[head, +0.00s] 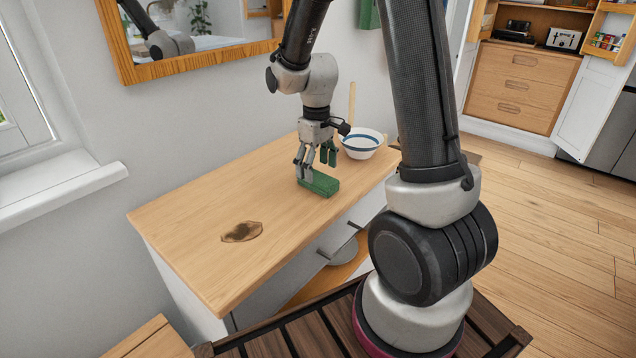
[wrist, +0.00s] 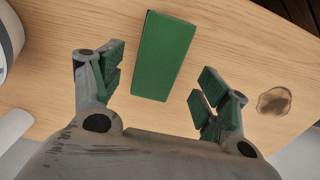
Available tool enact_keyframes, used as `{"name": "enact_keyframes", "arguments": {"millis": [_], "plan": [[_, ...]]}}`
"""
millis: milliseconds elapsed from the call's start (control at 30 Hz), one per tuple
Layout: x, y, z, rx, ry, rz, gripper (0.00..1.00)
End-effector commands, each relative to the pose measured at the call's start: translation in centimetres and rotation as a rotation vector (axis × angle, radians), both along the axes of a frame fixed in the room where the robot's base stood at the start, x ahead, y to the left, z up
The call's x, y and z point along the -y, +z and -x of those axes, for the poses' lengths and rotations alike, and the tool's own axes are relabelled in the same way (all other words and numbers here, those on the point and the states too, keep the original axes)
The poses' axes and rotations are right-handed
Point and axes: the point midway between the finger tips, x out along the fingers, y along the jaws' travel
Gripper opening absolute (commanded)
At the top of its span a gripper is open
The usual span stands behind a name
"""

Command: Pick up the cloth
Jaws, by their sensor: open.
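My gripper (head: 316,162) points down just above the cloth. In the wrist view my gripper (wrist: 157,95) has its fingers wide apart with green pads and nothing between them. I cannot tell from the head view whether a fingertip touches the cloth.
A white bowl with a blue band (head: 361,144) stands behind the cloth. A brown stain (head: 241,232) marks the cabinet top (head: 200,255) at left; the stain (wrist: 274,101) also shows at right in the wrist view. A framed mirror (head: 190,62) hangs on the wall behind.

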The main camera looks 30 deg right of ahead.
Motion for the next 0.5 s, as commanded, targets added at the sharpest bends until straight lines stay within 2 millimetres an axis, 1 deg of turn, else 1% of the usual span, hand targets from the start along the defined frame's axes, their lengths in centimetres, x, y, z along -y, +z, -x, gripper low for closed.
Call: {"name": "enact_keyframes", "arguments": {"millis": [33, 100, 200, 300, 500], "plan": [[0.2, -0.9, 0.1, -0.004, -0.001, 0.001, 0.75], [0.4, -2.1, 0.2, -0.004, -0.001, 0.000, 0.75], [0.3, -3.4, 0.2, -0.004, 0.000, 0.001, 0.75], [0.3, -3.9, 0.1, -0.001, -0.001, 0.000, 0.75], [0.3, -3.9, 0.1, 0.000, -0.001, 0.000, 0.75]]}}
